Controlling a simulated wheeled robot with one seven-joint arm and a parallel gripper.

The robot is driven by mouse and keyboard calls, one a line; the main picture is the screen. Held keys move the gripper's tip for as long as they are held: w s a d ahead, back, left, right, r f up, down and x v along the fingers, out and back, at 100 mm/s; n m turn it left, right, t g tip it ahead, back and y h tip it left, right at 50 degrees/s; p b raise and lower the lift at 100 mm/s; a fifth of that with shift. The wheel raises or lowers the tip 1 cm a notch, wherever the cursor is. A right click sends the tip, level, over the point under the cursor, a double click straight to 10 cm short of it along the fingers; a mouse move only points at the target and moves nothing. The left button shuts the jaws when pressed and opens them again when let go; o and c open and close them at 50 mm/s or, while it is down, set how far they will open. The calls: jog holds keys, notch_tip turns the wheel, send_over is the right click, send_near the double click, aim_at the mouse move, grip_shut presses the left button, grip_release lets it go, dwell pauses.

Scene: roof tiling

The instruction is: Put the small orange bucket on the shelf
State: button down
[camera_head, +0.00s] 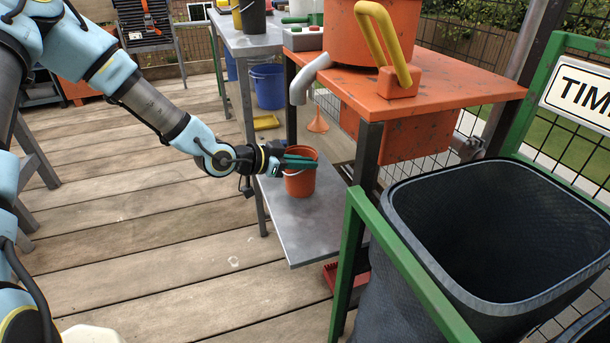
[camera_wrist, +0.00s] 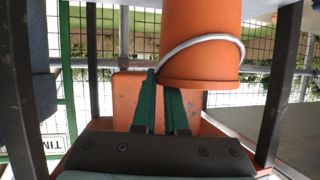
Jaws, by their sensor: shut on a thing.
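The small orange bucket (camera_head: 300,182) has a pale wire handle. In the head view it stands upright over the low grey metal shelf (camera_head: 305,230) beneath the orange-topped table; I cannot tell whether its base touches the shelf. My gripper (camera_head: 302,160) reaches in from the left with its green fingers at the bucket's upper rim, shut on the bucket. In the wrist view, the bucket (camera_wrist: 200,35) appears upside down, with its handle looping around the rim and the fingers (camera_wrist: 165,88) beside it. The exact contact point is partly hidden.
The orange tabletop (camera_head: 460,92) overhangs the shelf, with dark legs around it. A large black bin (camera_head: 400,300) and green frame (camera_head: 347,265) stand close at right. The wooden deck (camera_head: 130,215) at left is clear.

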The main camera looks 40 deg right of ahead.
notch_tip(320, 180, down, 3)
jog(key=shift+r, duration=0.1)
jog(key=c, duration=0.9)
grip_release()
jog(key=p+v, duration=0.1)
jog(key=v, duration=1.1)
jog(key=shift+s+p, duration=0.1)
jog(key=shift+p, duration=0.25)
